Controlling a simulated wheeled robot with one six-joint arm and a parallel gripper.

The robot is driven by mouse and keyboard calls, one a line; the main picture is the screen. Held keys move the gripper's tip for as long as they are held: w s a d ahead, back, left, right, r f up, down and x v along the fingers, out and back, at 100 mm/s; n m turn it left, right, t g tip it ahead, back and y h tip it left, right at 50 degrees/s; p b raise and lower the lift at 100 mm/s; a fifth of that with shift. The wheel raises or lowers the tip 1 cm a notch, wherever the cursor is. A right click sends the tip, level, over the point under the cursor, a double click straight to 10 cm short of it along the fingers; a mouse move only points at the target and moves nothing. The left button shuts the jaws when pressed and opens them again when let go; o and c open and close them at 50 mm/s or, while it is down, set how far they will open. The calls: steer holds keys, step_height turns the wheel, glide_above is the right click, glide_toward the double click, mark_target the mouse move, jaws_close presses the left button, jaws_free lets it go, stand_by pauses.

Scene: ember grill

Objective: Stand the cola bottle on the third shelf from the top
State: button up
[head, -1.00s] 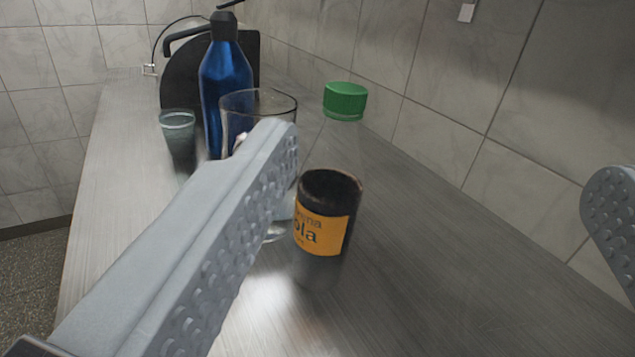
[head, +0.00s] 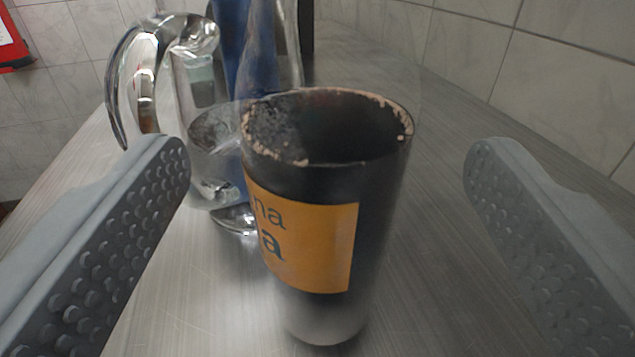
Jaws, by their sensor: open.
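The cola bottle (head: 305,245) stands upright on the metal counter, close in front of me. It has dark cola inside, an orange label and a clear lower part; its top and green cap are out of view now. My gripper (head: 325,165) is open, with one grey studded finger to the left of the bottle and the other to the right. Neither finger appears to touch it. The shelf does not show in this view.
A clear glass (head: 215,165) and a blue bottle (head: 232,45) stand just behind the cola bottle. The steel counter (head: 440,270) is clear to the right, up to the tiled wall (head: 560,70).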

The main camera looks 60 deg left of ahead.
steer(key=shift+x, duration=3.2)
steer(key=c, duration=1.5)
